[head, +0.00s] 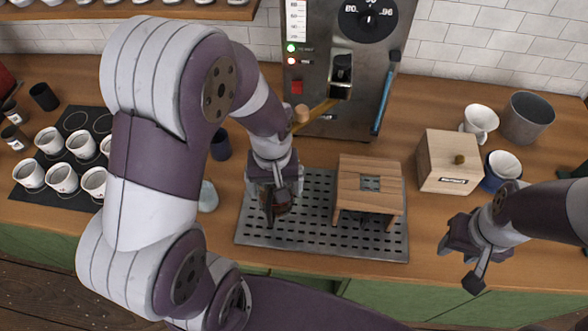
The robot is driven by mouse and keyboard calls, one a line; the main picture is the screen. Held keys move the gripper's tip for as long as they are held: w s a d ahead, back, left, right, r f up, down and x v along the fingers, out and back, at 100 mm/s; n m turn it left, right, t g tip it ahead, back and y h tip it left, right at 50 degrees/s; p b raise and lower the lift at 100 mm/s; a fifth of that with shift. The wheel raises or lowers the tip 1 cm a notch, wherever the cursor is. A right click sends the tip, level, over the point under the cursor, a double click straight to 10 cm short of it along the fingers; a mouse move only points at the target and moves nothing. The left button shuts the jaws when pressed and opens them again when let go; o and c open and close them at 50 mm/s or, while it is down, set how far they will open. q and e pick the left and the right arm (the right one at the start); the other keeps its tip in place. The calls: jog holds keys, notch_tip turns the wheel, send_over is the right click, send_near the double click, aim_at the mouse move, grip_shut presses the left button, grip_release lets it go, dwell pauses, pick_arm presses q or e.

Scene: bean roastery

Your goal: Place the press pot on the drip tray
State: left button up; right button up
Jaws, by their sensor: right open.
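The drip tray (300,243) is a flat, perforated metal plate on the counter in front of the steel machine. My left gripper (272,208) points down over the tray's left part. A small dark brown thing (282,203) shows at its fingers, perhaps the press pot. The fingers and wrist partly hide it, so I cannot tell whether it is gripped or touches the tray. My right gripper (462,262) is open and empty near the counter's front edge, to the right of the tray.
A small wooden stand (370,172) occupies the tray's right part. A clear glass vessel (208,196) is left of the tray. Several white cups (62,177) stand on a dark mat.

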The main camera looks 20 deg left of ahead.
pick_arm(q)
jog(key=f, duration=0.1)
jog(key=s+f, duration=0.1)
jog(key=f, duration=0.3)
jog(key=shift+s+a+f, duration=0.2)
jog(key=shift+s+f, duration=0.05)
jog(key=shift+s, duration=0.15)
jog(key=f, duration=0.2)
jog(key=w+f, duration=0.1)
jog(key=f, duration=0.1)
jog(key=shift+p, duration=0.35)
jog(key=shift+s, duration=0.25)
jog(key=shift+f, duration=0.15)
jog(key=o, duration=1.1)
jog(key=shift+w, duration=0.1)
pick_arm(e)
jog(key=shift+s+a+r, duration=0.15)
jog(key=shift+s+r, duration=0.2)
jog(key=shift+r, duration=0.1)
